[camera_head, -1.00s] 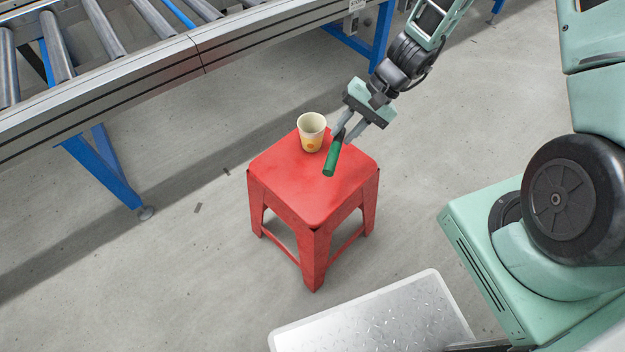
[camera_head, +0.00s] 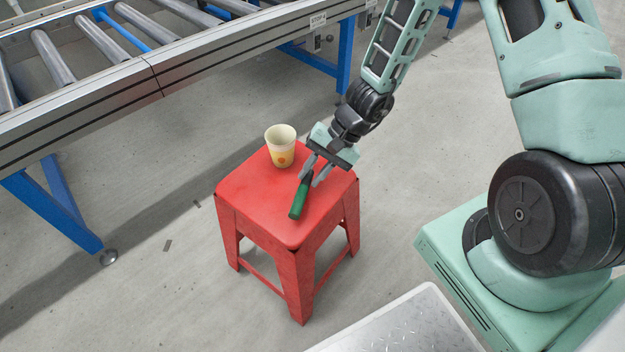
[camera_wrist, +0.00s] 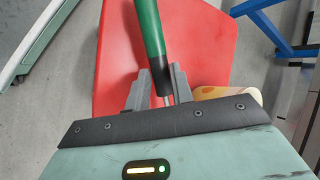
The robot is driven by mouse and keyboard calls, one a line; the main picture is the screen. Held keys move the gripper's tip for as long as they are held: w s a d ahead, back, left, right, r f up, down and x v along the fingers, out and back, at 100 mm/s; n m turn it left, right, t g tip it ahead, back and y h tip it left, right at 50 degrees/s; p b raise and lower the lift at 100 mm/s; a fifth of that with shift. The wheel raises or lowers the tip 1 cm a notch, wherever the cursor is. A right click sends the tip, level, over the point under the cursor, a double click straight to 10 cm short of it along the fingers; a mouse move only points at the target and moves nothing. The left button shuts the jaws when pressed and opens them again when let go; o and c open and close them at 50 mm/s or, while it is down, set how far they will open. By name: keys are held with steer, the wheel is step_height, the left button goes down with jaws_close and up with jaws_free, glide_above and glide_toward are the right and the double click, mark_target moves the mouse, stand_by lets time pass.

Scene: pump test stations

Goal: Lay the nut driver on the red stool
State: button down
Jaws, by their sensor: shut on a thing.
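The red stool (camera_head: 250,199) stands on the floor in the middle of the head view; its seat (camera_wrist: 115,45) fills much of the wrist view. My gripper (camera_head: 312,178) is over the right part of the seat, shut on the nut driver (camera_head: 299,197). The nut driver has a green handle with a dark collar, and a thin metal shaft shows between my fingers in the wrist view (camera_wrist: 153,32). Its handle points toward the front of the seat. I cannot tell whether it touches the seat.
A cream paper cup (camera_head: 281,148) stands on the back of the seat, left of my gripper; part of it shows in the wrist view (camera_wrist: 228,93). A roller conveyor (camera_head: 150,75) with blue legs runs behind. The front and left of the seat are clear.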

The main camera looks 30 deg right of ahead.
steer(key=shift+f, duration=0.9)
steer(key=shift+f, duration=0.1)
steer(key=shift+f+b, duration=0.3)
steer(key=shift+b, duration=0.3)
